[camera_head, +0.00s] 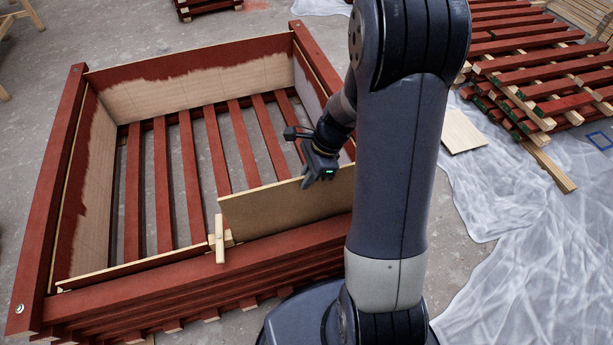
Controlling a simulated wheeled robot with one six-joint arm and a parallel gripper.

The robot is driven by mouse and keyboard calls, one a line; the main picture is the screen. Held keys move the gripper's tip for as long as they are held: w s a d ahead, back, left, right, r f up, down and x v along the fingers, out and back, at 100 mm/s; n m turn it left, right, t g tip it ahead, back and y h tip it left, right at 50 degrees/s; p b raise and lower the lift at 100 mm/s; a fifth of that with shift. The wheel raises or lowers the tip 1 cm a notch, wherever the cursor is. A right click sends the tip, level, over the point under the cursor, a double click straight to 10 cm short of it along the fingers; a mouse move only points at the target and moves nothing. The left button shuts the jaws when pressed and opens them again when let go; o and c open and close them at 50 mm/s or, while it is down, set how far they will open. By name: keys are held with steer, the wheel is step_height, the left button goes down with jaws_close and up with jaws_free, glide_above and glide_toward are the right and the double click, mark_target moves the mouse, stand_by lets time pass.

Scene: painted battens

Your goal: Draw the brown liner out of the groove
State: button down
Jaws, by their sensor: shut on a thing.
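The brown liner (275,208) is a thin flat panel standing upright along the inner side of the crate's near wall, right of its middle. It rises well above the near red batten (200,265). Its lower edge and the groove are hidden behind that batten, so I cannot tell how deep it sits. My gripper (318,178) is shut on the liner's top edge, right of the middle of its visible part. The liner's right end is hidden behind my arm.
A pale wooden upright with a block (219,238) stands at the liner's left end. Partly red-painted panels (190,85) line the crate's other walls, above a slatted floor. Stacked red battens (540,60) and plastic sheeting (500,190) lie to the right.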

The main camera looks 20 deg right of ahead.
steer(key=shift+r+p, duration=2.05)
steer(key=shift+r, duration=0.35)
steer(key=shift+r+p, duration=1.5)
steer(key=shift+p, duration=0.05)
steer(key=shift+w, duration=0.1)
